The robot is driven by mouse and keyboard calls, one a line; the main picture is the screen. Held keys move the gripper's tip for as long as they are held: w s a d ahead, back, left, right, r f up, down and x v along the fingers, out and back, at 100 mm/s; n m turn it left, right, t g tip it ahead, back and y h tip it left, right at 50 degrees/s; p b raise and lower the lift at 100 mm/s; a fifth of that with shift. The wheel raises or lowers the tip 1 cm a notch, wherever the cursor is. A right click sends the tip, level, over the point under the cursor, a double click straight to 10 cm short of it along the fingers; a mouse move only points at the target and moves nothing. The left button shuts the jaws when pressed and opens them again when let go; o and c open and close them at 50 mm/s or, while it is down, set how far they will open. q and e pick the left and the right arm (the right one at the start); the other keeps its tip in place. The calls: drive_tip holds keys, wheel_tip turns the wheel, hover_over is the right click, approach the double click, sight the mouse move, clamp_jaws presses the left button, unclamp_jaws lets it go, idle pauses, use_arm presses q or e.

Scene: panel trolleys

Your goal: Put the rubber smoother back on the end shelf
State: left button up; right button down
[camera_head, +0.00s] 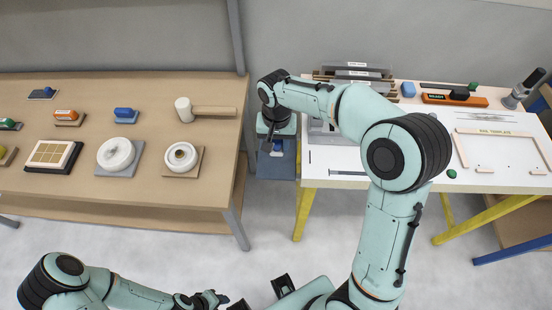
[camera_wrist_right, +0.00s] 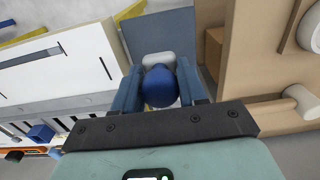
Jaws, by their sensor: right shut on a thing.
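My right gripper (camera_head: 277,148) reaches down between the wooden bench and the white table. In the right wrist view my right gripper (camera_wrist_right: 160,92) is shut on the rubber smoother, with its dark blue rounded handle (camera_wrist_right: 160,87) between the fingers and a pale base (camera_wrist_right: 158,59) beyond. The blue-grey end shelf (camera_head: 275,168) lies under the gripper in the head view. It also fills the top middle of the wrist view (camera_wrist_right: 160,30). I cannot tell whether the smoother touches it. My left gripper (camera_head: 207,299) is low in the head view, away from the shelf; its jaw state is unclear.
The wooden bench (camera_head: 70,196) at left carries several tools on pads and a mallet (camera_head: 204,110). The white table (camera_head: 400,165) at right holds an orange level (camera_head: 455,100) and a wooden frame (camera_head: 497,133). A bench leg (camera_head: 236,228) stands close to the shelf.

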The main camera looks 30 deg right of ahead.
wheel_tip(320, 180, down, 7)
drive_tip(key=shift+f, duration=0.2)
drive_tip(key=shift+f+b, duration=0.1)
drive_tip(key=shift+b, duration=0.2)
drive_tip(key=c, duration=0.6)
unclamp_jaws()
wheel_tip(320, 180, up, 12)
drive_tip(key=shift+r+p, duration=0.15)
drive_tip(key=shift+p, duration=0.55)
